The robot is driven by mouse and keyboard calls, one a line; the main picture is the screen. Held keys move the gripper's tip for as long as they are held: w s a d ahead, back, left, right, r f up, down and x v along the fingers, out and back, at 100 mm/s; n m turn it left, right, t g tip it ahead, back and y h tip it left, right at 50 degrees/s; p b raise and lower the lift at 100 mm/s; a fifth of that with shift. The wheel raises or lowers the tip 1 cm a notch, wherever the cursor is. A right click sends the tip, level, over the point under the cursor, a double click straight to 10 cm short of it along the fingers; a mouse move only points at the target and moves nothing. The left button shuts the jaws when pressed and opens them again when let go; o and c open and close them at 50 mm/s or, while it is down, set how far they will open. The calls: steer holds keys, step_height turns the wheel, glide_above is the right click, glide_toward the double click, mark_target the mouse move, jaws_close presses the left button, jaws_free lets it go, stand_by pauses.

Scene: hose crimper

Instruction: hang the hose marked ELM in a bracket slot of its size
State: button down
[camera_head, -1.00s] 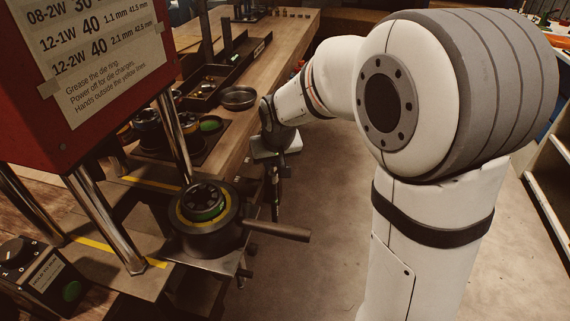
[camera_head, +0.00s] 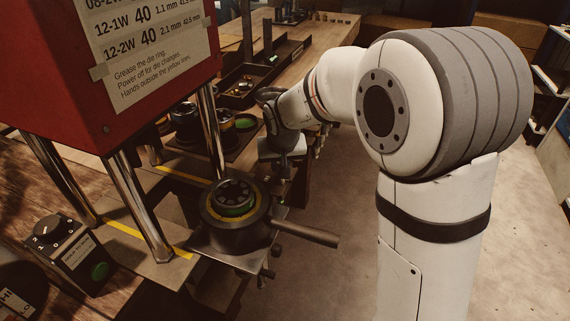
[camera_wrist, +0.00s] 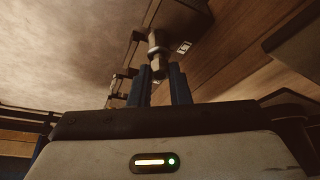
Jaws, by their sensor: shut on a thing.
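In the wrist view, my gripper (camera_wrist: 164,88) has its two blue fingers closed around a metal hose end fitting (camera_wrist: 157,52). The fitting stands up between the fingertips, and the hose below it is hidden. No ELM mark can be read. In the head view, my gripper (camera_head: 283,165) is small and dark below my wrist, beside the bench's front edge. A dark rail with small projections (camera_wrist: 122,78) runs along the bench edge beyond the fitting in the wrist view; I cannot tell whether it is the bracket.
The red crimping press (camera_head: 120,70) stands at left with steel columns. Its round die head (camera_head: 236,205) has a handle (camera_head: 305,233) sticking out to the right. A control box (camera_head: 75,255) is at lower left. The floor (camera_head: 330,270) right of the bench is clear.

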steer(key=c, duration=1.3)
jaws_free()
steer(key=shift+r, duration=0.15)
steer(key=v, duration=0.7)
steer(key=shift+s+r, duration=0.15)
steer(key=shift+r, duration=0.15)
